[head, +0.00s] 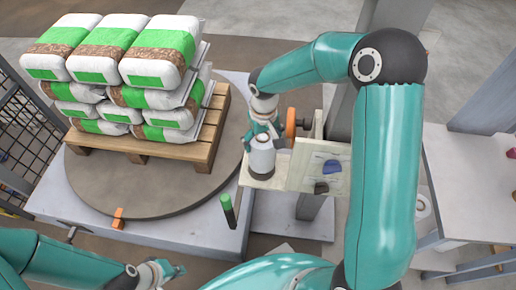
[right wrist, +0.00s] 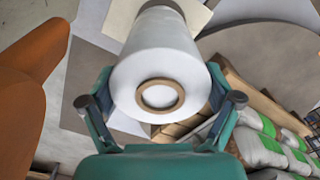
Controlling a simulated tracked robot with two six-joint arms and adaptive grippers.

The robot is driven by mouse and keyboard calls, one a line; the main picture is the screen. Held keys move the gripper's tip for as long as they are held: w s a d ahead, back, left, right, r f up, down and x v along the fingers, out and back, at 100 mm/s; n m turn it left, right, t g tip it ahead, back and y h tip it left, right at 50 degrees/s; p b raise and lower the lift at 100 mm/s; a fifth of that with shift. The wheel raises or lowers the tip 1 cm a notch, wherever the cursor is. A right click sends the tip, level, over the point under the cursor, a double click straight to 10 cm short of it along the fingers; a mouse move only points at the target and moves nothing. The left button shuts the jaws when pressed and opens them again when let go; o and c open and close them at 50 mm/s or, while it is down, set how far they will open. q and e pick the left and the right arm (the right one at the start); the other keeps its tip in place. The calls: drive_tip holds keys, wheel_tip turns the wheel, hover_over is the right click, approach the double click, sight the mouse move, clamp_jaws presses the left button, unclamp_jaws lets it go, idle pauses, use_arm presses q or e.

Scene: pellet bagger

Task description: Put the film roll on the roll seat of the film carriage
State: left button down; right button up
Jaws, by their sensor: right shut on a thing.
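The white film roll (head: 262,157) is upright in the head view, at the near side of the film carriage (head: 312,168). In the right wrist view the film roll (right wrist: 160,60) shows its end face with a brown core ring. My right gripper (head: 262,128) is shut on its upper part, with one finger on each side. A dark round part, perhaps the roll seat (head: 262,183), shows directly under the roll; I cannot tell whether they touch. My left gripper (head: 163,272) is low at the bottom left, apart from the roll, and its jaws are unclear.
A wooden pallet (head: 200,150) stacked with white and green bags (head: 155,55) stands on a round turntable (head: 90,185). A green post (head: 227,210) and an orange piece (head: 118,217) stand near its edge. A light table (head: 465,190) is at right.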

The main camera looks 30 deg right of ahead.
wheel_tip(320, 180, down, 4)
drive_tip(key=shift+w+r+b, duration=0.1)
drive_tip(key=shift+r+b, duration=0.1)
drive_tip(key=shift+b, duration=0.2)
drive_tip(key=shift+r, duration=0.1)
drive_tip(key=shift+f, duration=0.2)
drive_tip(key=o, duration=1.5)
drive_tip(key=shift+o, duration=0.2)
